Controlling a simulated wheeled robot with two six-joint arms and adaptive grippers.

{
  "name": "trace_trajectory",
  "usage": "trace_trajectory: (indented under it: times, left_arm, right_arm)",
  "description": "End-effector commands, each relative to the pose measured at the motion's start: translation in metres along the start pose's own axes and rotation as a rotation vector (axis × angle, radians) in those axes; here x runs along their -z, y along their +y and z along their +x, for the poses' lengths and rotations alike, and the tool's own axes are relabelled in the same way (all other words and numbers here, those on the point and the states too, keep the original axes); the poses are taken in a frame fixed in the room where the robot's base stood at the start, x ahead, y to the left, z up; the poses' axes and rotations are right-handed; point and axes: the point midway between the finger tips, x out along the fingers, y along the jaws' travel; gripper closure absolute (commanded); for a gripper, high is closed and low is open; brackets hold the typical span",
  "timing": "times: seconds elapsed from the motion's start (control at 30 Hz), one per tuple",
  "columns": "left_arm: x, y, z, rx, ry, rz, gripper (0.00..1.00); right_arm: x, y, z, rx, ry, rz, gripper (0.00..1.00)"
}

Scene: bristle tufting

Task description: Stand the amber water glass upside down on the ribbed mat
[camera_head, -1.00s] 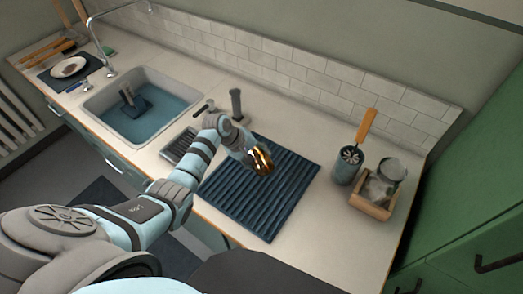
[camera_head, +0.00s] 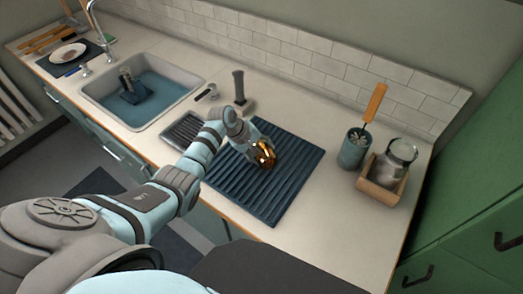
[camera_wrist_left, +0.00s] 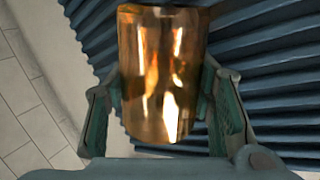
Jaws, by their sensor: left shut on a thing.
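The amber water glass (camera_head: 266,156) is shiny and see-through, held over the upper middle of the dark blue ribbed mat (camera_head: 265,200). My left gripper (camera_head: 256,150) is shut on it. In the left wrist view the glass (camera_wrist_left: 163,75) stands between the two fingers (camera_wrist_left: 165,110), with the mat's ribs (camera_wrist_left: 265,60) behind it. I cannot tell which end is the mouth, or whether the glass touches the mat. My right gripper is not in view.
A dark upright handle (camera_head: 239,87) stands behind the mat. A blue-grey cup with a wooden-handled brush (camera_head: 352,151) and a wooden caddy with a clear jar (camera_head: 382,193) stand to the right. The sink (camera_head: 185,88) lies left.

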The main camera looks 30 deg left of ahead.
Motion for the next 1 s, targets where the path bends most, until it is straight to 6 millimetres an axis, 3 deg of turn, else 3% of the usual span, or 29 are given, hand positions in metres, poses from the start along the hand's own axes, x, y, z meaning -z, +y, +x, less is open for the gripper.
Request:
trace_trajectory:
  times: [0.3,0.33,0.47,0.83,1.0]
  left_arm:
    - [0.000,-0.002,0.003,-0.001,0.000,0.000,0.91]
    - [0.000,-0.002,0.004,-0.001,0.000,0.000,0.50]
    - [0.000,-0.002,0.003,-0.001,0.000,0.000,0.29]
    - [0.001,-0.003,0.001,0.001,0.001,-0.001,0.28]
    - [0.002,-0.003,-0.028,0.000,0.005,0.003,0.28]
  right_arm:
    - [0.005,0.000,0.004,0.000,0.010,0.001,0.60]
    - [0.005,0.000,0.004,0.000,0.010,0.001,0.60]
    - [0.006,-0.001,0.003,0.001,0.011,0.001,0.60]
    - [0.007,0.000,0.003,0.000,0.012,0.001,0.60]
    - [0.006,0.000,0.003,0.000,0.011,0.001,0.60]
